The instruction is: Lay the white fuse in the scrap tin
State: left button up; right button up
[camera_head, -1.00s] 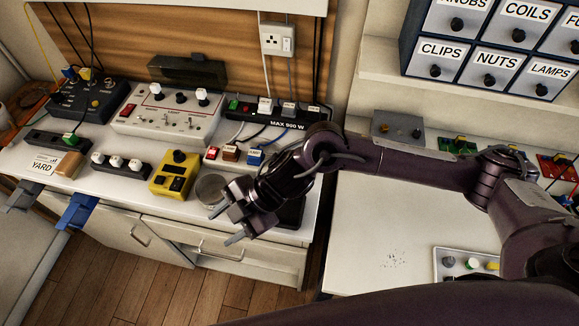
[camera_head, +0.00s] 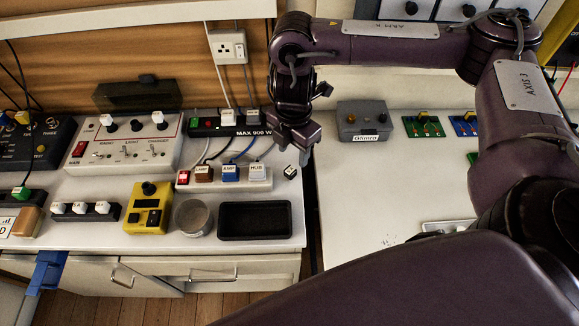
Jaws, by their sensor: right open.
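A round grey metal tin (camera_head: 193,217), which looks like the scrap tin, stands on the left bench between a yellow meter and a black tray. My right gripper (camera_head: 293,157) is open and points down above the right end of the left bench, behind and to the right of the tin. My left gripper is not in view.
The empty black tray (camera_head: 254,221) lies right of the tin, and the yellow meter (camera_head: 149,208) left of it. A power strip (camera_head: 225,179) with several plugs lies behind. The right bench's near left part is clear.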

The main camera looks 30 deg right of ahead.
aim_at(290, 170)
jog(key=f, duration=0.2)
jog(key=f+b, duration=0.1)
jog(key=f, duration=0.3)
jog(key=shift+s+a+f+b, duration=0.2)
jog(key=shift+s+a+b, duration=0.05)
jog(key=shift+a+b, duration=0.15)
jog(key=shift+f, duration=0.4)
grip_shut()
jog(key=shift+r, duration=0.1)
